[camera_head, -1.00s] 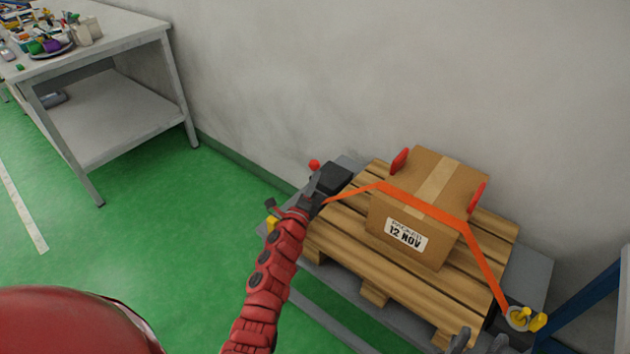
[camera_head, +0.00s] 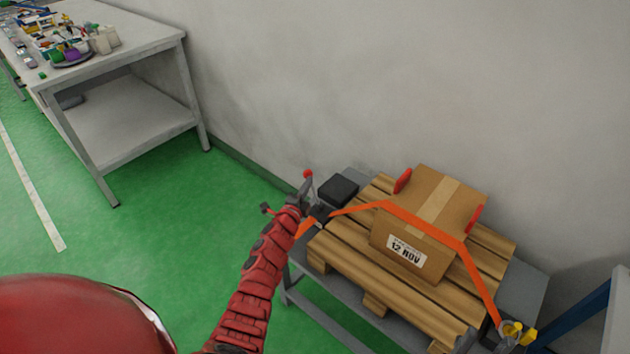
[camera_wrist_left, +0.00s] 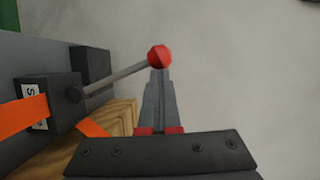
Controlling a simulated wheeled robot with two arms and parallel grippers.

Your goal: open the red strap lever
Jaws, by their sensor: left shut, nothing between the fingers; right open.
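The strap lever is a grey rod with a red knob (camera_head: 308,174), standing up at the left end of the orange strap (camera_head: 452,241). In the left wrist view the rod runs from a dark ratchet block (camera_wrist_left: 48,103) to the red knob (camera_wrist_left: 160,56). My left gripper (camera_head: 302,194) is at the lever. In the left wrist view its fingers (camera_wrist_left: 158,82) are shut and empty, with their tips right by the knob; I cannot tell whether they touch. My right gripper (camera_head: 482,342) is open, partly cut off at the bottom edge.
The strap crosses a cardboard box (camera_head: 410,222) on a wooden pallet (camera_head: 345,262) on a grey table. A black block (camera_head: 338,188) sits behind the lever. A yellow-handled fitting (camera_head: 524,336) holds the strap's right end. A wall stands close behind; open green floor lies left.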

